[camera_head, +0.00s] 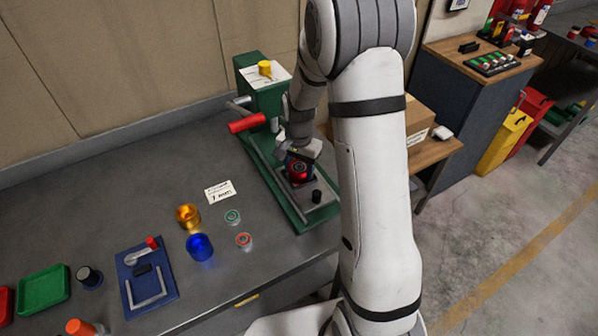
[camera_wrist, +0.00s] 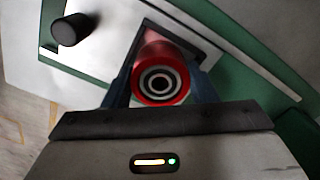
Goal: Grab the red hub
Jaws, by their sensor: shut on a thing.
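The red hub (camera_wrist: 160,82) shows in the wrist view as a red cylinder with a pale ring and a dark centre bore. My gripper (camera_wrist: 162,92) has its two fingers on either side of the hub and is shut on it. In the head view the red hub (camera_head: 298,171) is at the green press (camera_head: 298,215), over its base plate, with my gripper (camera_head: 300,160) at it from above. I cannot tell whether the hub touches the plate beneath it.
The press has a red-handled lever (camera_head: 247,123) and a black knob (camera_head: 316,196). A gold ring (camera_head: 188,216), a blue hub (camera_head: 199,246) and two small bearings stand on the bench to the left. A blue fixture (camera_head: 148,278) and green tray (camera_head: 43,286) lie farther left.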

